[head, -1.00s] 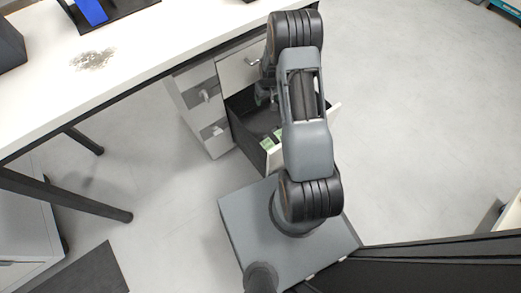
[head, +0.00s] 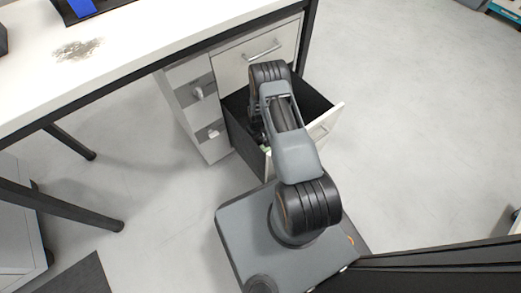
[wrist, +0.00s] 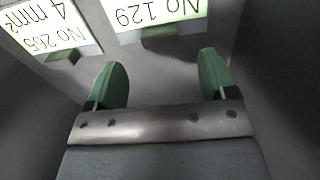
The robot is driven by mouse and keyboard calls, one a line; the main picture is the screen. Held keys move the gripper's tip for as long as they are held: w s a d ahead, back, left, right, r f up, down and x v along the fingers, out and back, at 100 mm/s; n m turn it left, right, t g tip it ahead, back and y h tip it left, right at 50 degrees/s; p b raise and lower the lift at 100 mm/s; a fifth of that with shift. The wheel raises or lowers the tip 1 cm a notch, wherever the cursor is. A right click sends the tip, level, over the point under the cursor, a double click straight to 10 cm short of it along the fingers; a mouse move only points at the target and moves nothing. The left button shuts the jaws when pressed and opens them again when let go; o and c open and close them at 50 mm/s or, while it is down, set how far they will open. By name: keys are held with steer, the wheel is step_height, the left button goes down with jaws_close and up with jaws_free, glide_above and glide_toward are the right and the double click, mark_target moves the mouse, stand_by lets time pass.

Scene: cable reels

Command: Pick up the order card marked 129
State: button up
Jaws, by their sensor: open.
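The order card marked 129 (wrist: 155,12) shows at the top of the wrist view, its print upside down and its far part cut off by the frame edge. It is white with a green border, and a small dark tab shows at its near edge. A second card marked 265 (wrist: 52,28), also reading 4 mm², is to its left. My gripper (wrist: 163,80) is open, its two green fingertips apart and empty, just short of card 129. In the head view my arm hides most of the cards inside the open drawer (head: 322,107).
The drawer's dark walls stand close on both sides of my gripper. The drawer front (head: 330,122) is pulled out from the white cabinet (head: 195,95) under the white table (head: 150,45). Open floor lies to the right.

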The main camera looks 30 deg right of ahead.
mark_target(258, 143)
steer(key=shift+s+f+b, duration=0.15)
steer(key=shift+f+b, duration=1.5)
steer(key=shift+f, duration=1.1)
steer(key=shift+r, duration=0.1)
steer(key=c, duration=1)
